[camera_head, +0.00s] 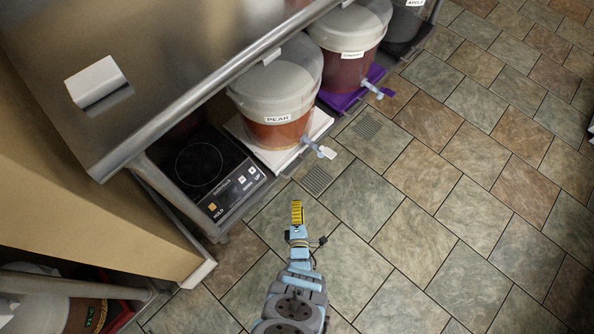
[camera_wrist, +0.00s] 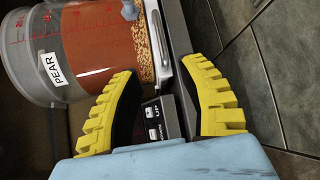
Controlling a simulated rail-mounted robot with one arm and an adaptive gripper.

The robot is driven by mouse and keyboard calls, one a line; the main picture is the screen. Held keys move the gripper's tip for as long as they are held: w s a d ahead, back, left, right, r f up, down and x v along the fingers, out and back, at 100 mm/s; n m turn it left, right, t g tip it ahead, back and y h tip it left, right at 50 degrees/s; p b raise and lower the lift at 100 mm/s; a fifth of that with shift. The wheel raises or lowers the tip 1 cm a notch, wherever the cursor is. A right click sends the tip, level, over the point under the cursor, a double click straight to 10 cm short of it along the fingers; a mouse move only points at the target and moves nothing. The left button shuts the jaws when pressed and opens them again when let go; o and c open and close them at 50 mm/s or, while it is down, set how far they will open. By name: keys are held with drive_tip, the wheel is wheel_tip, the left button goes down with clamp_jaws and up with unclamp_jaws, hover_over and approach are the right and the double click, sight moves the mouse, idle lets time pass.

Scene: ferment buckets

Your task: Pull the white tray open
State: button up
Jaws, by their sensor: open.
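The white tray (camera_head: 279,164) lies under the bucket labelled PEAR (camera_head: 276,95) on the lower shelf in the head view. A white spigot (camera_head: 322,150) sticks out at the bucket's front. My gripper (camera_head: 297,212) is open and empty over the floor, in front of the tray and apart from it in that view. In the wrist view the PEAR bucket (camera_wrist: 85,50) shows at upper left, and a pale edge, seemingly the tray's (camera_wrist: 155,40), runs down toward the gap between my yellow fingers (camera_wrist: 158,70). I cannot tell whether they touch it.
A black hotplate (camera_head: 203,172) stands left of the tray. A purple tray (camera_head: 345,99) under another bucket (camera_head: 348,45) is to its right. A steel counter (camera_head: 150,75) overhangs the shelf, with a white block (camera_head: 95,82) on it. The tiled floor (camera_head: 450,200) at right is clear.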

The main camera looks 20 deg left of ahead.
sight(297, 168)
drive_tip(key=shift+b+x, duration=4.65)
drive_tip(key=shift+x, duration=3.8)
drive_tip(key=shift+r, duration=0.1)
clamp_jaws()
